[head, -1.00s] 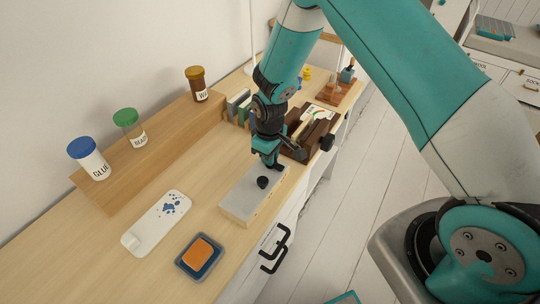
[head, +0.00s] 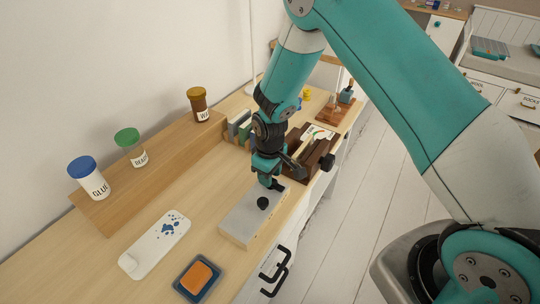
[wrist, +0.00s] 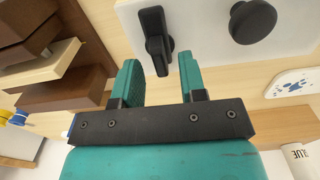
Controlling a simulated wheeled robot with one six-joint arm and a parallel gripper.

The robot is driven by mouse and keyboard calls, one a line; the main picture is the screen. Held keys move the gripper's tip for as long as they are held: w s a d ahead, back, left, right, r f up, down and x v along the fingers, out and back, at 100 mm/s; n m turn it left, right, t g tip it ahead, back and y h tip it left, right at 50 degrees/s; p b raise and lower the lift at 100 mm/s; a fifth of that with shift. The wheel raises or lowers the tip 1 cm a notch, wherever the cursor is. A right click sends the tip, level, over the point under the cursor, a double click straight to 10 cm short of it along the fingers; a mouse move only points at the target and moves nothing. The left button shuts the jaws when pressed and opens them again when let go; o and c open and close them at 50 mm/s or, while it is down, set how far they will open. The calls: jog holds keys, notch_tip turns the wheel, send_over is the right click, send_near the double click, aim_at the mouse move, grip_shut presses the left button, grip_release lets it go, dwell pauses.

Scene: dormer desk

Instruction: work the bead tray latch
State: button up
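The bead tray appears to be the pale grey box (head: 240,222) at the front of the desk, with a round black knob (head: 262,203) on top. The knob also shows in the wrist view (wrist: 253,22). Left of the knob there, a black lever-like latch (wrist: 153,28) stands on the pale top. My gripper (head: 270,180) is over the far end of the box, pointing down. In the wrist view my gripper (wrist: 158,72) has its teal fingers apart, with the latch's near end between their tips and gaps on both sides. Contact is not visible.
A dark wooden rack (head: 310,160) stands close beyond my gripper. A white plate with blue spots (head: 155,243) and an orange block in a blue dish (head: 197,278) lie nearer. Labelled jars (head: 90,180) line a wooden step (head: 165,165) along the wall. Bare desk lies between.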

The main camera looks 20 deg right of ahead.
notch_tip(320, 180, up, 17)
jog(key=b, duration=0.1)
jog(key=shift+f, duration=0.1)
dwell(0.4)
jog(key=s+a+r+y, duration=0.2)
jog(key=s+r, duration=0.4)
jog(key=s, duration=0.6)
jog(key=s+a+r+y, duration=0.2)
jog(key=s+r, duration=0.4)
jog(key=s, duration=0.7)
jog(key=shift+a+r, duration=0.2)
jog(key=shift+r, duration=0.15)
jog(key=shift+s, duration=0.1)
